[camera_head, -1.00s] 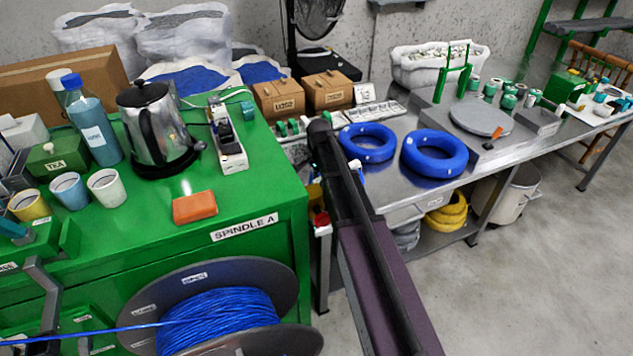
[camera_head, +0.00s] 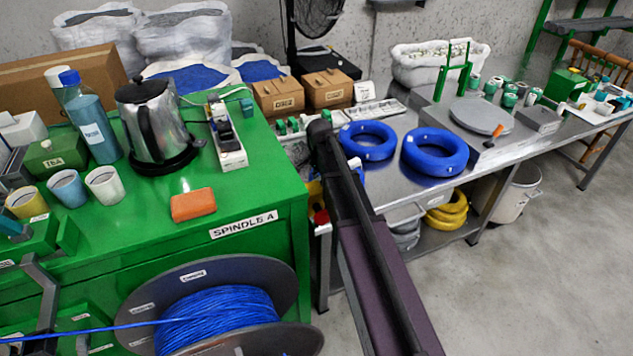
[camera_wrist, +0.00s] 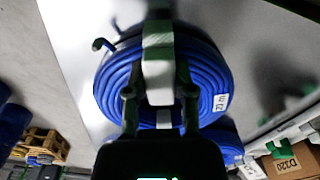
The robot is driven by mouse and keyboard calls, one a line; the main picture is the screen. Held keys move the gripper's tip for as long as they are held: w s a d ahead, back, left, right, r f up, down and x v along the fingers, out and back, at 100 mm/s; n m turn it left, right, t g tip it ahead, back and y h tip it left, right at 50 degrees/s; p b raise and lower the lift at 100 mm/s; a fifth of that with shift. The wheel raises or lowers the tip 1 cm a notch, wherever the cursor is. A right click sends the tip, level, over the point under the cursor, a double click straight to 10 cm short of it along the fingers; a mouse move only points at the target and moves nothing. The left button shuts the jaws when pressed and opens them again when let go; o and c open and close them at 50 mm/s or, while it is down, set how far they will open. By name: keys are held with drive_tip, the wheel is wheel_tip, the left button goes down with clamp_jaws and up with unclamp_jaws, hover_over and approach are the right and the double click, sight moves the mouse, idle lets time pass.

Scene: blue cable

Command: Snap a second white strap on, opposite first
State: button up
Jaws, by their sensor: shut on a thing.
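A blue cable coil (camera_head: 387,147) lies flat on the steel bench in the head view, just right of my arm. It fills the middle of the wrist view (camera_wrist: 112,86) and carries a white length label. My gripper (camera_wrist: 159,97) is over the coil with its fingers shut on a white strap (camera_wrist: 158,72), which has a green part at its far end. The strap is over the coil's ring; I cannot tell whether it is seated. A small white patch (camera_wrist: 163,119) shows on the near side of the coil, partly hidden by my gripper. My arm hides the gripper in the head view.
A second blue coil (camera_head: 438,167) lies to the right on the steel bench. A grey turntable (camera_head: 480,116), brown boxes (camera_head: 327,89) and several green spools stand behind. The green cabinet (camera_head: 262,190) with a kettle and cups is at left. Bare bench shows around the coils.

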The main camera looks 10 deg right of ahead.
drive_tip(key=o, duration=1)
drive_tip(key=shift+r+p, duration=3.5)
